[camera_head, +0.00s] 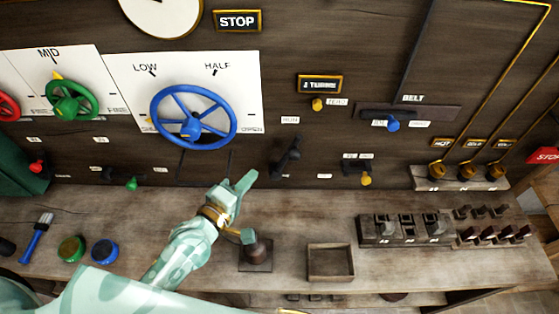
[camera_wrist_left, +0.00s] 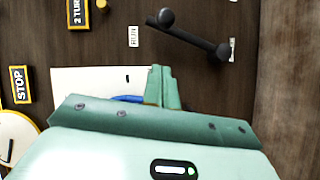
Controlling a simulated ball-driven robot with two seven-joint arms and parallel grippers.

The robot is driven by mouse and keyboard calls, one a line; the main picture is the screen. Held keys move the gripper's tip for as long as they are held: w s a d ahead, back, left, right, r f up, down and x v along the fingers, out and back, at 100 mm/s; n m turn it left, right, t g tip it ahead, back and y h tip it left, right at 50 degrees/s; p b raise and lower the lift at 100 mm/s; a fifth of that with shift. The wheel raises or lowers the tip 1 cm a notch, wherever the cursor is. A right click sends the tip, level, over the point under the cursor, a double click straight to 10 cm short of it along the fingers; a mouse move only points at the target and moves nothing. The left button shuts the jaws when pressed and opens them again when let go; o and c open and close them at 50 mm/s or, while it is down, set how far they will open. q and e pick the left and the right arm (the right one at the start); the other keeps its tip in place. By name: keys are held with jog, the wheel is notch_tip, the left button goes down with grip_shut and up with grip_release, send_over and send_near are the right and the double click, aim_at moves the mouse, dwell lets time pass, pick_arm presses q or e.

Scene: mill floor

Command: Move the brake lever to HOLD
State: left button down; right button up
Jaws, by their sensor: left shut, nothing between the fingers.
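A black lever (camera_head: 287,156) is mounted on the dark wall panel, with a RUN label (camera_head: 290,120) above it. It leans up and to the right; I take it for the brake lever. No HOLD label is readable. In the left wrist view the lever (camera_wrist_left: 192,36) shows a round knob at its RUN end, and a small unreadable label (camera_wrist_left: 232,50) lies near its other end. My left gripper (camera_head: 247,182) is shut and empty, left of and below the lever, apart from it. Its fingers also show in the left wrist view (camera_wrist_left: 162,86).
A blue handwheel (camera_head: 193,117) is up and left of my gripper. On the wooden bench (camera_head: 310,215) stand a dark post on a square base (camera_head: 256,250), an open tray (camera_head: 331,263) and a switch block (camera_head: 405,229). A yellow-knobbed control (camera_head: 366,180) is right of the lever.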

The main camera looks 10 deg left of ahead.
pick_arm(q)
jog(key=w+d+f, duration=0.1)
jog(key=w+d, duration=0.4)
jog(key=w, duration=0.2)
jog(key=shift+w+d+f, duration=0.25)
jog(key=shift+w+d, duration=0.1)
